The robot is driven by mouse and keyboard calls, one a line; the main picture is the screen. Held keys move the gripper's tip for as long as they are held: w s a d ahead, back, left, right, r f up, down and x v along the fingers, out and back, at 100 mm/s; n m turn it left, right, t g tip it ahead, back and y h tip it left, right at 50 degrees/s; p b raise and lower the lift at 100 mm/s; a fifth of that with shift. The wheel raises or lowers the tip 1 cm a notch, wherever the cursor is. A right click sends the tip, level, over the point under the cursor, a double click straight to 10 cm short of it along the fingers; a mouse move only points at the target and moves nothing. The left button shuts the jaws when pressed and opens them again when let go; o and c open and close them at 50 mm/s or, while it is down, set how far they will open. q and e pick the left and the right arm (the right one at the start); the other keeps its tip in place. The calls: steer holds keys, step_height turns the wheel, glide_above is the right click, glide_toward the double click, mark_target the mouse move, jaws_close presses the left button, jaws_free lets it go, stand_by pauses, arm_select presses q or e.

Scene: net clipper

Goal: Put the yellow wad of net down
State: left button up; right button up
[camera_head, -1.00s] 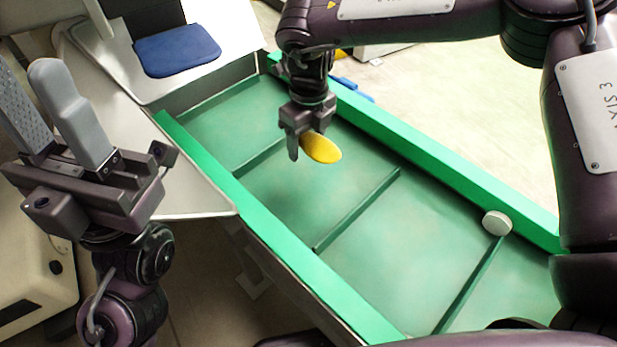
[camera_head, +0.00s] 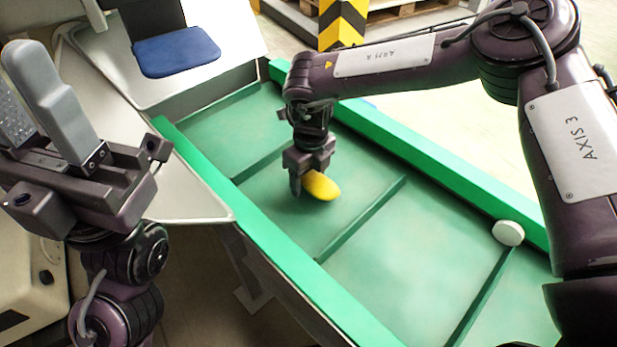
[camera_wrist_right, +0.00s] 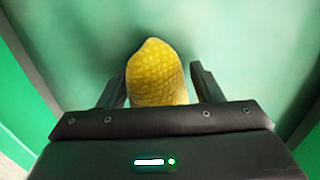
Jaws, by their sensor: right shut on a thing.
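The yellow wad of net (camera_head: 322,187) is an elongated, rounded lump with a netted texture. My right gripper (camera_head: 306,188) is shut on it and points down over the green conveyor belt (camera_head: 390,245). In the right wrist view the wad (camera_wrist_right: 156,72) sits between the two dark fingers, and my right gripper (camera_wrist_right: 160,92) hides its near end. The wad is close to the belt, with a dark shadow by it; I cannot tell whether it touches. My left gripper (camera_head: 45,115) is open and empty at the left, its fingers pointing up.
A white round object (camera_head: 508,232) lies at the belt's right edge. Raised cleats (camera_head: 362,217) cross the belt, and green side rails (camera_head: 260,230) border it. A blue pad (camera_head: 176,52) lies on the pale metal surface at the upper left. Belt around the wad is clear.

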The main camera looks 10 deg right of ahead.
steer(key=shift+f, duration=0.1)
steer(key=o, duration=1)
